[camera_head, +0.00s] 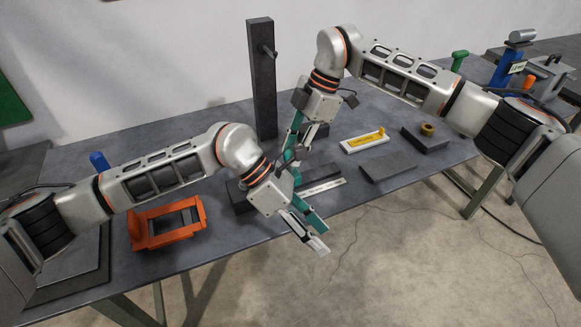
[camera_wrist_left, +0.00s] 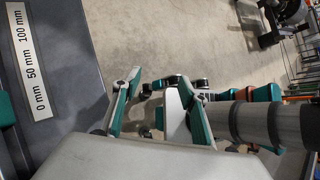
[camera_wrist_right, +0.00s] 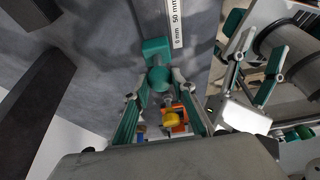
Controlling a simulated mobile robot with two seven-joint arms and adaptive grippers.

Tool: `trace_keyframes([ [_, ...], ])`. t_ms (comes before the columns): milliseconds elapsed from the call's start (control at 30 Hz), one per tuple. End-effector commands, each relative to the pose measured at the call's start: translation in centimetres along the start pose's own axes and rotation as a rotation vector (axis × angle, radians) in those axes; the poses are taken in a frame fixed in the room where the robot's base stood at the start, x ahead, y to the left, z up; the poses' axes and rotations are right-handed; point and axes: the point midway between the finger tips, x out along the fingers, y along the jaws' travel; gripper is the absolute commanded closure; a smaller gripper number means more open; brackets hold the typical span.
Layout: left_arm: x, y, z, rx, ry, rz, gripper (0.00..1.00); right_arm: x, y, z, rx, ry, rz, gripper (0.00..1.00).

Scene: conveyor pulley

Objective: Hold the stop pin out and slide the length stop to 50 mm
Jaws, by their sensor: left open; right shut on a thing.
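The length stop is a teal block (camera_wrist_right: 155,55) beside the 0 mm end of the white scale (camera_wrist_right: 177,22) in the right wrist view. The scale also shows in the left wrist view (camera_wrist_left: 28,60), marked 0, 50 and 100 mm, and in the head view (camera_head: 322,188). How far the pin is out I cannot tell. My left gripper (camera_head: 312,232) is open and empty, off the front edge of the table, beside the scale.
A dark post (camera_head: 262,80) with a peg stands behind the fixture. An orange frame (camera_head: 167,224) lies to the left on the table (camera_head: 225,235). A white tray with a yellow piece (camera_head: 364,142) and dark blocks (camera_head: 388,166) lie to the right. My two forearms are close together.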

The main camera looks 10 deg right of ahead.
Motion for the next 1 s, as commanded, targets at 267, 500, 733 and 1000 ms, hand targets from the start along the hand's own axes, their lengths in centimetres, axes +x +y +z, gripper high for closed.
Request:
trace_keyframes([
  [267, -9.9, 4.2, -1.3, 0.183, 0.364, 0.139, 0.57, 0.0, 0.0, 0.0, 0.0, 0.0, 0.0, 1.0],
  [500, -19.4, 6.0, -1.2, 0.24, 0.626, 0.241, 0.57, 0.0, 0.0, 0.0, 0.0, 0.0, 0.0, 1.0],
  [733, -24.2, 6.1, -0.7, 0.244, 0.744, 0.288, 0.57, 0.0, 0.0, 0.0, 0.0, -0.001, 0.0, 1.0],
  [1000, -24.2, 6.4, -1.4, 0.242, 0.763, 0.293, 0.57, 0.0, 0.0, 0.0, 0.0, -0.001, 0.0, 1.0],
])
